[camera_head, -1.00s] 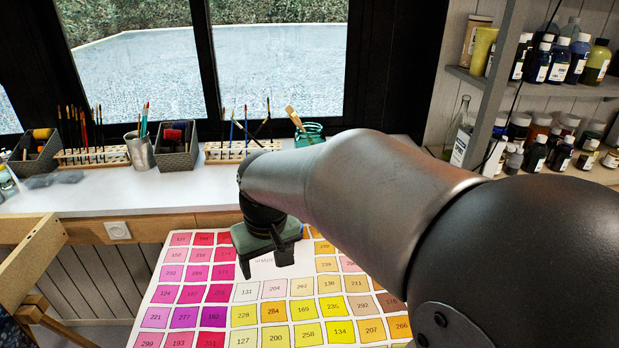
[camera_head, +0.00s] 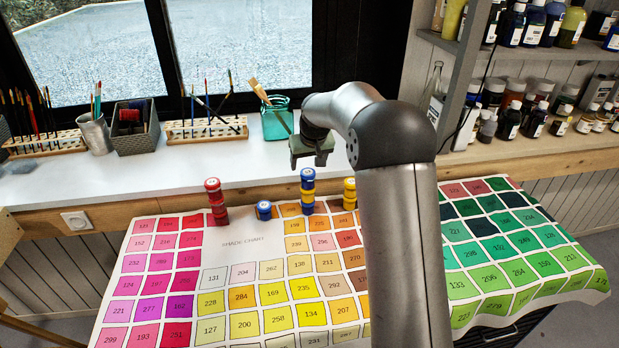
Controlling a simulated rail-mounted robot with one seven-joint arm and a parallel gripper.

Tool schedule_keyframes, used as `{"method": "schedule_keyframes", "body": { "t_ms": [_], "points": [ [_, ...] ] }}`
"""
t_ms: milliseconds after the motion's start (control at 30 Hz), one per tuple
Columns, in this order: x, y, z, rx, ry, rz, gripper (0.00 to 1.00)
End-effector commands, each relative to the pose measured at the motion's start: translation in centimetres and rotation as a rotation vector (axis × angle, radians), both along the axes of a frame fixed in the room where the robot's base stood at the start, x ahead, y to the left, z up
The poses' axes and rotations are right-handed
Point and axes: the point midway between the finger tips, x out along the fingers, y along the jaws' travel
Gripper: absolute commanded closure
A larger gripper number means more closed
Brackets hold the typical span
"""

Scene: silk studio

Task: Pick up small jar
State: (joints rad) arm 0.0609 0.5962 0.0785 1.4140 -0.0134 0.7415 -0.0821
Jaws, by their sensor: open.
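Small jars stand along the back edge of the colour chart. A red stack (camera_head: 215,203) is at the left. A single low blue jar (camera_head: 264,210) stands to its right. A stack of blue and yellow jars (camera_head: 308,190) comes after it. A partly hidden stack with yellow on top (camera_head: 349,188) is beside my arm. My gripper (camera_head: 308,161) is open and points down, appearing just above the blue and yellow stack in the picture. I see nothing between its fingers. Its true distance from the stack is hard to tell.
The colour chart (camera_head: 246,242) covers the table. On the sill (camera_head: 200,165) stand a teal glass jar (camera_head: 276,122) with brushes, a brush rack (camera_head: 206,129), a dark basket (camera_head: 135,134) and a metal cup (camera_head: 97,137). Shelves of bottles (camera_head: 509,117) are at right.

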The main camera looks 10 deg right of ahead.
Motion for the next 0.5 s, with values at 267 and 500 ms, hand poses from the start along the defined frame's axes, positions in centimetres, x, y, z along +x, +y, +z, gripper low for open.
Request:
{"method": "schedule_keyframes", "body": {
  "t_ms": [267,500],
  "points": [
    [1.2,0.1,-3.0,0.000,0.001,0.001,0.33],
    [2.3,-0.2,-5.4,0.000,0.004,0.000,0.33]
  ]
}}
